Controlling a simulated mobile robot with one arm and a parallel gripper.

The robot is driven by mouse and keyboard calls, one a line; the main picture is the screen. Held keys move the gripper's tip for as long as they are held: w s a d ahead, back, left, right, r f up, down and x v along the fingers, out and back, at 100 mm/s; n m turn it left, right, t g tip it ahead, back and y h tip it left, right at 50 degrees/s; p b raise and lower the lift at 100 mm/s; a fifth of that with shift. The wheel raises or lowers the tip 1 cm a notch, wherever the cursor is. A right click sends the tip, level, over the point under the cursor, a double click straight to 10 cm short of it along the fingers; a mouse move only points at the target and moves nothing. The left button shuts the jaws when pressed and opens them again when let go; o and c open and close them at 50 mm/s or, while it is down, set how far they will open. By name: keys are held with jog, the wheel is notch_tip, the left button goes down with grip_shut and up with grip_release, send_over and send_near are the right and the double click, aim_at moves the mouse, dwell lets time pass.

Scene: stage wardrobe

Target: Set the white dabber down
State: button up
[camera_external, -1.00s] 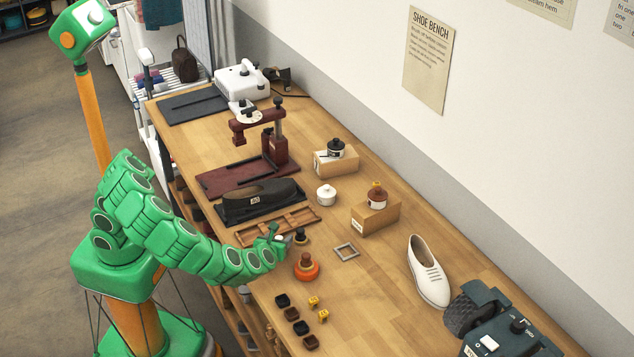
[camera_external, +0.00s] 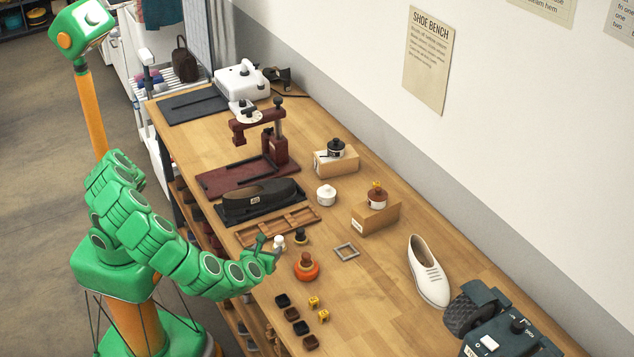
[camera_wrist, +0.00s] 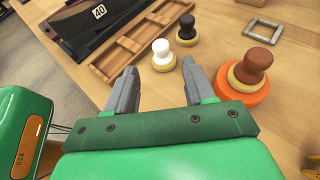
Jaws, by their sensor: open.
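The white dabber (camera_external: 278,243) stands upright on the bench, beside the near end of the wooden tray (camera_external: 248,238) and left of the black dabber (camera_external: 300,236). In the wrist view the white dabber (camera_wrist: 161,48) shows a white knob on a pale base, just beyond my fingertips. In the external view my gripper (camera_external: 265,247) is low over the bench's front edge, left of the dabber.
An orange pot with a brown-knobbed dabber (camera_wrist: 247,78) stands close to the right. A grey square frame (camera_external: 346,252) lies behind it.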

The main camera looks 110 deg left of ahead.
jog(key=shift+v, duration=0.85)
